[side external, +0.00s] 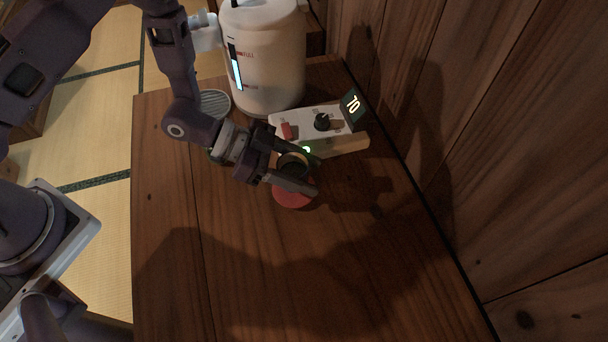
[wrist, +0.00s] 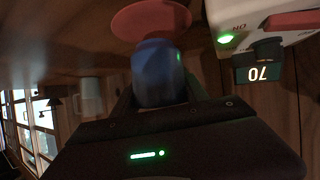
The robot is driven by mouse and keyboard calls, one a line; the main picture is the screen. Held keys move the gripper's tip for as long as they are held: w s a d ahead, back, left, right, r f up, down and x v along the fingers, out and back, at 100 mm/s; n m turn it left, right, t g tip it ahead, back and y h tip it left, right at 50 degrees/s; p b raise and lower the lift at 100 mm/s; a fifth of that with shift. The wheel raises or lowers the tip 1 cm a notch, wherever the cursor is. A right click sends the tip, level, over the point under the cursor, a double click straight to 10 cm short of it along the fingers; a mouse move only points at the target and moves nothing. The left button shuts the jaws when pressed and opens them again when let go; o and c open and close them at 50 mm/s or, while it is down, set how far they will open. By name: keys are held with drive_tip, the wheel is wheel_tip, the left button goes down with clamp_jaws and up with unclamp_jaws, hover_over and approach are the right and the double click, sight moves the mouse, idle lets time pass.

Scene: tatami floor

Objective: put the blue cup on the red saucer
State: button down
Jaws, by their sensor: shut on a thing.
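The blue cup (wrist: 158,72) is between the fingers of my gripper (wrist: 160,98) in the wrist view, and the gripper is shut on it. In the side view, my gripper (side external: 310,175) is low over the table, with the cup (side external: 292,163) mostly hidden between its fingers; only a dark inside and a pale rim show. The red saucer (side external: 292,196) lies on the table under and just in front of the cup, partly covered by a finger. It also shows in the wrist view (wrist: 150,19) close beyond the cup. I cannot tell whether cup and saucer touch.
A control box (side external: 318,130) with a knob and a display reading 70 stands right behind my gripper. A large white dispenser (side external: 263,60) with a round drip grate (side external: 214,103) is at the back. A wooden wall (side external: 480,130) bounds the right. The table's front (side external: 270,270) is clear.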

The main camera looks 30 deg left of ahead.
drive_tip(key=shift+f, duration=0.9)
drive_tip(key=c, duration=0.6)
unclamp_jaws()
drive_tip(key=shift+f, duration=0.15)
drive_tip(key=shift+a+r, duration=0.3)
drive_tip(key=shift+r, duration=0.05)
drive_tip(key=v, duration=1.1)
drive_tip(key=shift+s, duration=0.15)
